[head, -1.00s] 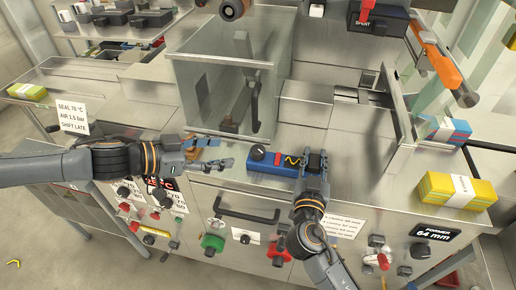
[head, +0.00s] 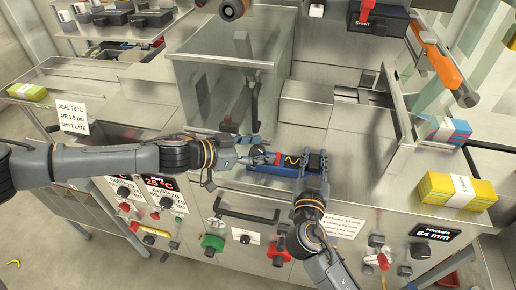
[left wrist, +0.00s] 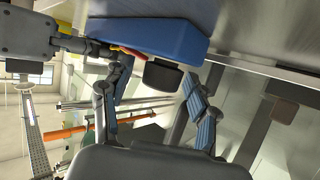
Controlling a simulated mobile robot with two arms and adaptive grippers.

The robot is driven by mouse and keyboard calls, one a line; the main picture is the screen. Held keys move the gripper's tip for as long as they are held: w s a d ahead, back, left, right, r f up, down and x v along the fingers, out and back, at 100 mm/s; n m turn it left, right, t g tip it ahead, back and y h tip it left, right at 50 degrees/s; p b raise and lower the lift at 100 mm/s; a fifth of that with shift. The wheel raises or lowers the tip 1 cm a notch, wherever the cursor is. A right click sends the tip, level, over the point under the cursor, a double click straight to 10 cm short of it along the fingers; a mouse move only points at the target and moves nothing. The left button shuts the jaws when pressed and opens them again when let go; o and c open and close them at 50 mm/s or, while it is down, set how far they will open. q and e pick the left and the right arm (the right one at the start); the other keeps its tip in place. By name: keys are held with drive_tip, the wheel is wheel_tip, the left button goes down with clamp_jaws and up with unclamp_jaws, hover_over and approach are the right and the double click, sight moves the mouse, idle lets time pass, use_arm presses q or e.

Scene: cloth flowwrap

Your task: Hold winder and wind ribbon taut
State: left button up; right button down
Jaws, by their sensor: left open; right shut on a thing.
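The winder is a blue block (head: 272,171) on the steel bench top near its front edge. A yellow squiggle on a black patch (head: 292,161) and a red piece mark its top. My right gripper (head: 315,163) is shut on the block's right end. My left gripper (head: 262,155) is open at the block's left end and partly covers it in the head view. I cannot make out a separate ribbon.
A clear-walled steel housing (head: 225,75) stands behind the winder. A yellow stack with a white band (head: 455,190) lies at the right, and a blue-topped stack (head: 448,130) behind it. Knobs and a handle (head: 247,215) line the panel below.

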use_arm(q)
drive_tip(key=c, duration=1.2)
drive_tip(key=m+g+h, duration=0.2)
drive_tip(key=m+g, duration=0.2)
drive_tip(key=shift+m+g, duration=1.5)
drive_tip(key=shift+g, duration=0.5)
